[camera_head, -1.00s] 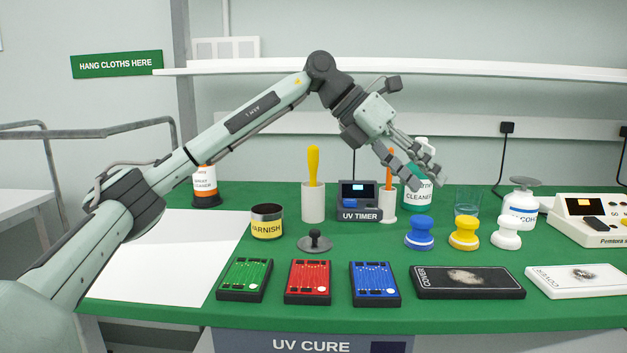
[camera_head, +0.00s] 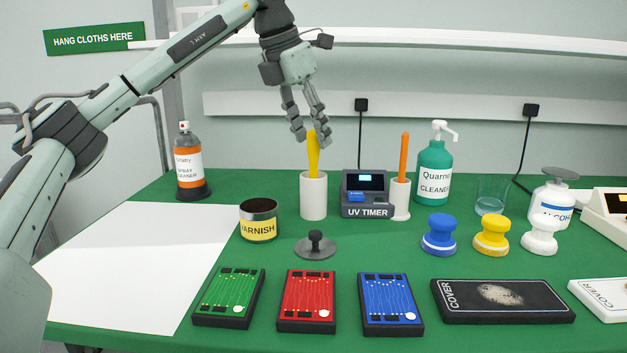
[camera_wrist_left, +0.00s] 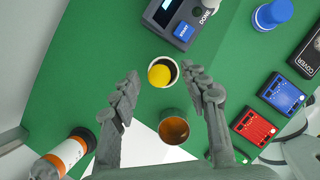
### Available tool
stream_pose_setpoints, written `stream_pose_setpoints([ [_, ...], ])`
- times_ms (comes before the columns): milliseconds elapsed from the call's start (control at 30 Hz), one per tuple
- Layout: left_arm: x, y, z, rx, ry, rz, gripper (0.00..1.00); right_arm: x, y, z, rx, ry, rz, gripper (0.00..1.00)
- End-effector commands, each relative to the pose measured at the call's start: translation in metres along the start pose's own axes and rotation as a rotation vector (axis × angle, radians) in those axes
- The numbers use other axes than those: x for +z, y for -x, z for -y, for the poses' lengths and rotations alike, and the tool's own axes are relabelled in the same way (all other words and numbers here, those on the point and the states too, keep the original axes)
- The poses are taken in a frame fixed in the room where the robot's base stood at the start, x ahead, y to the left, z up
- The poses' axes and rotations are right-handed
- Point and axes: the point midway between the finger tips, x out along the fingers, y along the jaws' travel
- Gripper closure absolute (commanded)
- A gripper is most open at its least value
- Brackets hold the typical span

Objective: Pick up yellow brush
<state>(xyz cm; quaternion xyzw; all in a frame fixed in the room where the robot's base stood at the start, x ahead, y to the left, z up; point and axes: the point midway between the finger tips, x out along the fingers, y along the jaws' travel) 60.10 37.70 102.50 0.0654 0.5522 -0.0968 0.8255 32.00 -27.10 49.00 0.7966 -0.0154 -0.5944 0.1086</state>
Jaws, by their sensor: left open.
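The yellow brush (camera_head: 313,153) stands upright in a white cylindrical holder (camera_head: 313,197) on the green table, with its yellow handle sticking out of the top. My left gripper (camera_head: 312,136) is open just above the brush, fingers pointing down. In the head view its fingertips appear on either side of the handle's top. In the left wrist view the gripper (camera_wrist_left: 160,82) has its fingers apart, and the round yellow end of the brush (camera_wrist_left: 159,75) shows between the fingertips. I cannot tell whether they touch it. The brush's lower part is hidden in the holder. My right gripper is not in view.
The UV timer (camera_head: 367,194) stands just right of the holder, then an orange-handled tool (camera_head: 404,157) in a white stand. The varnish tin (camera_head: 259,220) is front left, and the spray cleaner (camera_head: 190,165) is at the back left. Coloured boards lie in front.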

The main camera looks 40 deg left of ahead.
Motion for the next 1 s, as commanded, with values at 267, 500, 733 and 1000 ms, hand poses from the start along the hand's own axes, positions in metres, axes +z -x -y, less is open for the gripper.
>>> stream_pose_setpoints([
  [267,0.0,-0.021,0.0,-0.001,0.0,0.001,0.54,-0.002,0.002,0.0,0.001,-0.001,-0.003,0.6],
  [500,0.0,-0.021,0.0,-0.001,0.0,0.002,0.66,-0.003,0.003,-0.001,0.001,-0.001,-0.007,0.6],
  [733,0.0,-0.021,0.0,-0.001,0.0,0.002,0.94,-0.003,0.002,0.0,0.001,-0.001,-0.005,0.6],
  [1000,0.0,-0.02,0.0,-0.001,0.0,0.002,1.0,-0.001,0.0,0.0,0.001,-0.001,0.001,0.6],
])
